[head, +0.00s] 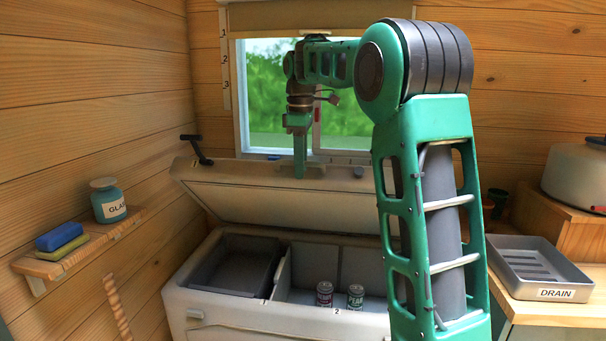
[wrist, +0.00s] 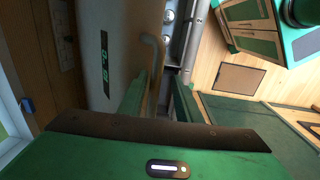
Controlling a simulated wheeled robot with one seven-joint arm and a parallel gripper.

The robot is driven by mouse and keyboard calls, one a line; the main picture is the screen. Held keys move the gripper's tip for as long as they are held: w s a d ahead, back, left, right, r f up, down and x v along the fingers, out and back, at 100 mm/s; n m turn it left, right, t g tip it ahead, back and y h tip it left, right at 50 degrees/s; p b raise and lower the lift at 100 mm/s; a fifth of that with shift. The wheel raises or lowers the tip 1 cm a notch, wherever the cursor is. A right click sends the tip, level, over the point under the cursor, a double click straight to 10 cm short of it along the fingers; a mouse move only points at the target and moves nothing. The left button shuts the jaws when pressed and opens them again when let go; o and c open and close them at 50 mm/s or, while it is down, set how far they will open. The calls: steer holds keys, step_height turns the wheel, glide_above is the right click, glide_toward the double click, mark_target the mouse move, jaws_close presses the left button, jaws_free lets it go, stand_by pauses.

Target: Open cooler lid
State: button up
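The white cooler (head: 255,312) stands below the window, and its lid (head: 295,205) is raised and leans back, so the inside shows. My gripper (head: 300,168) hangs at the top edge of the lid, its fingers pointing down. In the wrist view the fingers of my gripper (wrist: 158,100) are apart, with a curved handle (wrist: 152,50) of the lid showing between them. I cannot tell whether the fingers touch it. The lid's face (wrist: 110,30) fills the left of the wrist view.
Inside the cooler are a dark tray (head: 235,265) and two cans (head: 324,293). A shelf (head: 40,268) with a jar (head: 108,201) and sponges (head: 60,236) is at left. A drain tray (head: 540,268) sits on the right counter. My arm hides the cooler's right end.

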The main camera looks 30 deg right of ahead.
steer(key=shift+s+a+f, duration=0.4)
steer(key=shift+s+a, duration=0.05)
steer(key=w+d+r, duration=0.1)
steer(key=d+r, duration=0.1)
steer(key=r, duration=0.3)
steer(key=w+d+r, duration=0.2)
steer(key=r, duration=0.4)
steer(key=shift+w+r, duration=0.25)
steer(key=shift+w, duration=0.05)
stand_by(1.0)
steer(key=shift+d, duration=0.1)
stand_by(0.6)
